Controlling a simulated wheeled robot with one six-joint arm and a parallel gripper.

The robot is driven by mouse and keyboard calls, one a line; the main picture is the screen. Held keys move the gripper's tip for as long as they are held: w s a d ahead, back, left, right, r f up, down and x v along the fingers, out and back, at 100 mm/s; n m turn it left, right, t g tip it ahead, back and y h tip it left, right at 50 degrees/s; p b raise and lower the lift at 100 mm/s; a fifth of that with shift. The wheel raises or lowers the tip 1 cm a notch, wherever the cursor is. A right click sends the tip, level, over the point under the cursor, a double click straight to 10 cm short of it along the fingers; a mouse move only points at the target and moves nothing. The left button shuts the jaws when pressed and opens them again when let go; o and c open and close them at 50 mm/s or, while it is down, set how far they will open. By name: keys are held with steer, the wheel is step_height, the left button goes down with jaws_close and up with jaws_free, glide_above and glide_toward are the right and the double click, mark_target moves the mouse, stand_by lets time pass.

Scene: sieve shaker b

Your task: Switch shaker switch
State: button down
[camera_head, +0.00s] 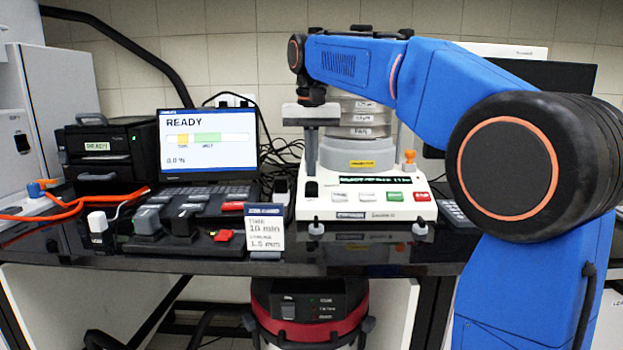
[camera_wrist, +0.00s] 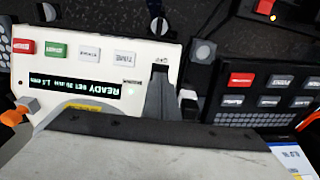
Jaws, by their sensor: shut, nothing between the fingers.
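The shaker (camera_head: 365,208) stands on the bench, right of centre, with a sieve stack on top. Its black switch (camera_head: 311,189) is at the left end of the front panel. The shaker's display is lit and shows READY in the wrist view (camera_wrist: 75,84). My gripper (camera_head: 311,150) points down above the switch, with a gap between them in the head view. In the wrist view my gripper (camera_wrist: 162,85) has its fingers together, empty, and they largely hide the switch. I cannot tell which way the switch is tilted.
White, green (camera_head: 395,196) and red buttons line the panel right of the switch. An orange knob (camera_head: 409,157) stands at the panel's right. A laptop (camera_head: 208,145), a card (camera_head: 265,232) and a black control box (camera_head: 185,209) are left of the shaker.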

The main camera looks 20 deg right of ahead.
mark_target(312, 187)
steer(key=shift+w+d+f, duration=0.1)
steer(key=shift+w+f, duration=0.05)
steer(key=shift+f, duration=1.7)
steer(key=shift+f, duration=0.1)
steer(key=shift+f+t, duration=0.2)
steer(key=shift+t, duration=0.2)
steer(key=shift+w, duration=0.1)
steer(key=shift+w+d+r, duration=0.2)
steer(key=shift+w+r, duration=0.1)
steer(key=shift+w, duration=0.25)
steer(key=shift+r, duration=0.15)
